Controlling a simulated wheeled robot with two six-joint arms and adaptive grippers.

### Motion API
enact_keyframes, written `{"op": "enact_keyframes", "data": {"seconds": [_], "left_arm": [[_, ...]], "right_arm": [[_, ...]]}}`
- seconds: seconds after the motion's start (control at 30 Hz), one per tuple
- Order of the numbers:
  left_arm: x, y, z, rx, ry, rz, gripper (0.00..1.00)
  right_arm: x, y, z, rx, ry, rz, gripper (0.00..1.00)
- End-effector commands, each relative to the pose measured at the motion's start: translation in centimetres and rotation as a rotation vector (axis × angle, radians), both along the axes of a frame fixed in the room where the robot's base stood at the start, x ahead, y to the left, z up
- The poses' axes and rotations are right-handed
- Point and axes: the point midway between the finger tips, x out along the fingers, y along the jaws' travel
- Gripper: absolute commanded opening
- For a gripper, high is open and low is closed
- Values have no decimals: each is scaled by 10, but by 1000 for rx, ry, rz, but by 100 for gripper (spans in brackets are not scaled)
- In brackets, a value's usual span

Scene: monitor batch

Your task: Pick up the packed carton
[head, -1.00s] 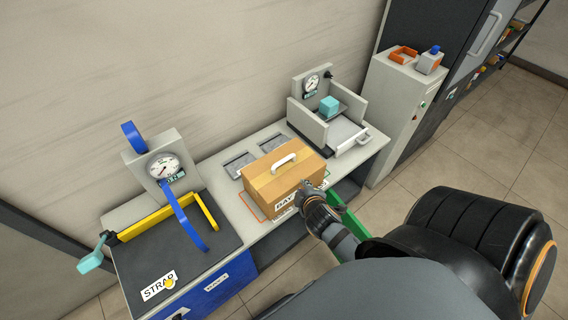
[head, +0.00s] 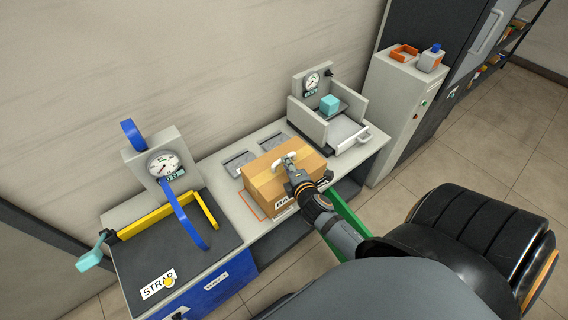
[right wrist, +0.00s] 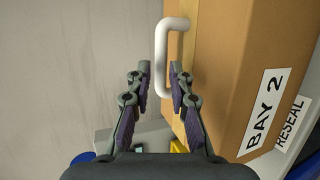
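The packed carton (head: 265,185) is a closed brown box with a white handle (head: 277,167) on top. It sits on the grey bench and bears a "BAY 2" label, readable in the right wrist view (right wrist: 262,112). My right gripper (head: 287,162) is over the carton's top at the handle, hiding part of it. In the right wrist view, my right gripper (right wrist: 160,72) is open, with the handle (right wrist: 161,50) lined up between its fingertips. I cannot tell whether they touch it. My left gripper is not in view.
A strapping station with a dial (head: 163,165), blue arch and yellow bar (head: 150,222) stands left of the carton. A grey open-fronted unit (head: 312,120) holding a teal cube (head: 329,104) stands to the right. Two dark grey pads (head: 240,163) lie behind the carton.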

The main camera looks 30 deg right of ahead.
Motion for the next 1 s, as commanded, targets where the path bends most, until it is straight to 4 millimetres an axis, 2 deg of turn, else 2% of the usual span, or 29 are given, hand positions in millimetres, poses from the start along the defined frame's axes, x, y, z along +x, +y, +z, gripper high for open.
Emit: {"op": "enact_keyframes", "data": {"seconds": [0.13, 0.3, 0.5, 0.67, 1.0], "left_arm": [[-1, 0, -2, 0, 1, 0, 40], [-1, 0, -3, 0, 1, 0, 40], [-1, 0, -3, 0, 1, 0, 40], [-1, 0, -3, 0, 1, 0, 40], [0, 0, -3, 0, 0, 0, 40]], "right_arm": [[25, -8, -9, -1, -4, -1, 21], [41, -11, -15, 0, -1, 1, 21], [41, -11, -16, 0, 0, 1, 21], [41, -11, -16, 0, 0, 1, 0], [41, -11, -16, 1, 0, 1, 0]]}}
